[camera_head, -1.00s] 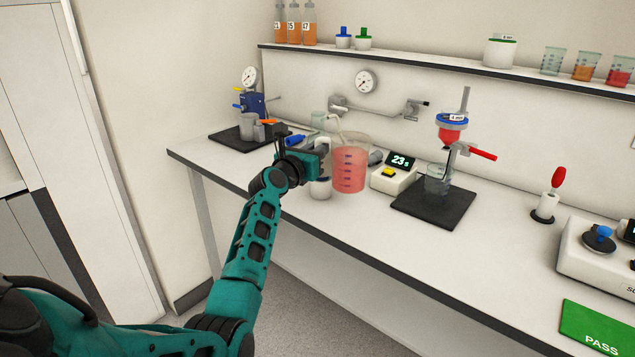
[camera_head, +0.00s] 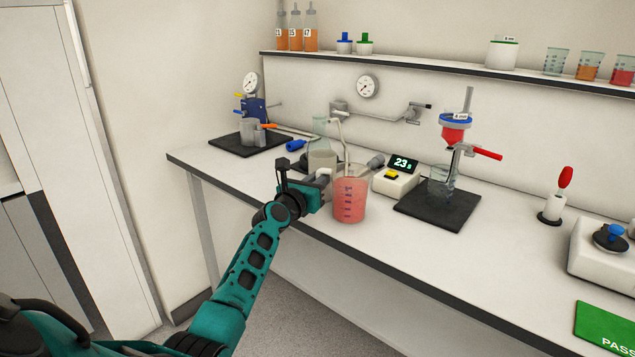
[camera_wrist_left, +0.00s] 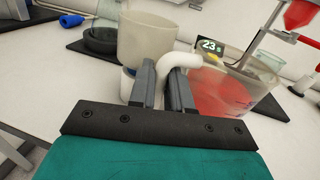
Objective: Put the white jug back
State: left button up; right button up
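The white jug (camera_head: 348,200) is translucent, with red liquid and scale marks on its side. It is upright near the front edge of the bench. Its white handle (camera_wrist_left: 182,62) runs between the fingers of my left gripper (camera_wrist_left: 165,82), which are shut on it. The jug's body also shows at the right of the left wrist view. In the head view my left gripper (camera_head: 318,184) is just left of the jug. I cannot tell whether the jug's base touches the bench. My right gripper is not in view.
A timer (camera_head: 397,176) reading 23 and a dark mat (camera_head: 420,212) with a stand are to the right. Bare bench (camera_head: 490,240) lies further right.

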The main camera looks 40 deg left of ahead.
pick_arm(q)
jog(key=o, duration=0.5)
jog(key=shift+c, duration=0.2)
jog(key=shift+r, duration=0.25)
jog(key=s+d+p, duration=0.1)
jog(key=s+p, duration=0.2)
jog(key=s, duration=0.8)
jog(key=s+d+f+n+g+h, duration=0.2)
jog(key=s+d+f+n+g, duration=0.1)
jog(key=s+d+f+n, duration=0.8)
jog(key=s+d+f+n+g+h, duration=0.2)
jog(key=s+d+f+n+g, duration=0.2)
jog(key=s+d+f+n, duration=0.8)
jog(key=d+n, duration=0.2)
jog(key=n, duration=0.6)
jog(key=shift+s+d, duration=0.35)
jog(key=shift+s, duration=0.05)
